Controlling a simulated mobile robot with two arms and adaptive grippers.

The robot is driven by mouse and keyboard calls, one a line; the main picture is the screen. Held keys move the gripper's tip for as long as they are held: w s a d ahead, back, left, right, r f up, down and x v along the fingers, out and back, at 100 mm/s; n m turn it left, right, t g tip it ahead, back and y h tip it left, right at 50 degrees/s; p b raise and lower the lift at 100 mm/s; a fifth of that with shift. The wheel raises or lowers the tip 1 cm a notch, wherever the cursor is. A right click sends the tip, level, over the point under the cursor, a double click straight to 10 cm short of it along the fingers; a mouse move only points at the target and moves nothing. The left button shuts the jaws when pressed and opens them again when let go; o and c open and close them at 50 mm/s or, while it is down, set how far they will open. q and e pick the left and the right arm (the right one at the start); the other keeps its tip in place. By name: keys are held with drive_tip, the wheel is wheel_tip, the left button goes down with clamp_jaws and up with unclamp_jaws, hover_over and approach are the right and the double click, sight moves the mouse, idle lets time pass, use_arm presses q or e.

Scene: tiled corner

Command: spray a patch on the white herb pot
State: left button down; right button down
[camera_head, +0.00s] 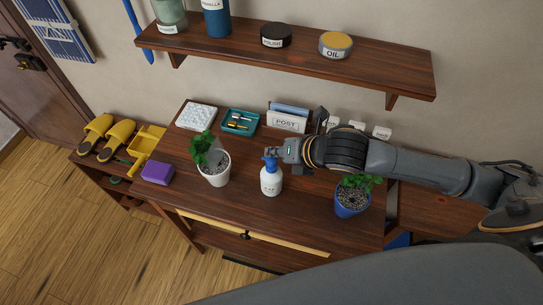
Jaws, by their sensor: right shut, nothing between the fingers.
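The white herb pot (217,178) stands upright on the wooden table, with a green plant (203,146) in it. My left gripper is out of view.
A blue pot (351,200) with a plant stands below my right arm. Behind are a teal tray (240,122), a white tray (196,117) and a post holder (286,124). A purple block (157,173) lies at left. A shelf (300,60) with jars hangs above.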

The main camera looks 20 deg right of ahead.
sight(274, 161)
drive_tip(key=shift+f, duration=0.2)
drive_tip(key=shift+f, duration=0.4)
idle(0.5)
drive_tip(key=shift+r+p, duration=0.6)
drive_tip(key=shift+p, duration=0.15)
wheel_tip(274, 161, up, 6)
drive_tip(key=p, duration=0.6)
idle(0.4)
